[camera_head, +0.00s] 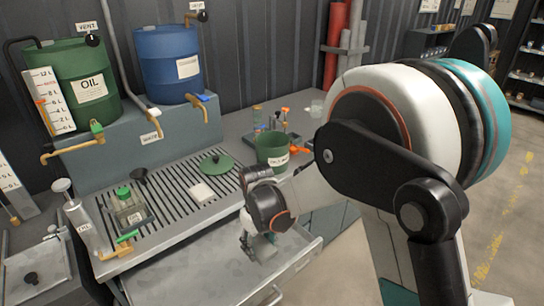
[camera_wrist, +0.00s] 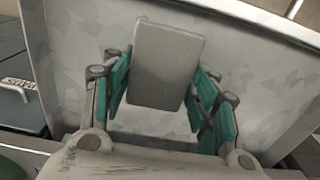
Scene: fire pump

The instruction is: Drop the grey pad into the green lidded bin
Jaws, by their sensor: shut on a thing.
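My gripper (camera_wrist: 163,85) is shut on the grey pad (camera_wrist: 166,58), a flat grey slab held between its teal finger pads. In the head view my gripper (camera_head: 259,243) hangs low over the open drawer, with the pad mostly hard to make out there. The green bin (camera_head: 271,150) stands upright on the bench behind and above my gripper, with a white label on its front. Its top looks uncovered. A round green lid (camera_head: 215,163) with a dark knob lies on the slatted bench top to the left of the bin.
The open drawer (camera_head: 206,275) sticks out below the bench. A white block (camera_head: 202,193) and a green-capped container (camera_head: 127,206) are on the slatted top. A green oil drum (camera_head: 82,85) and a blue drum (camera_head: 168,62) stand behind. Small orange-handled items (camera_head: 286,116) are near the bin.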

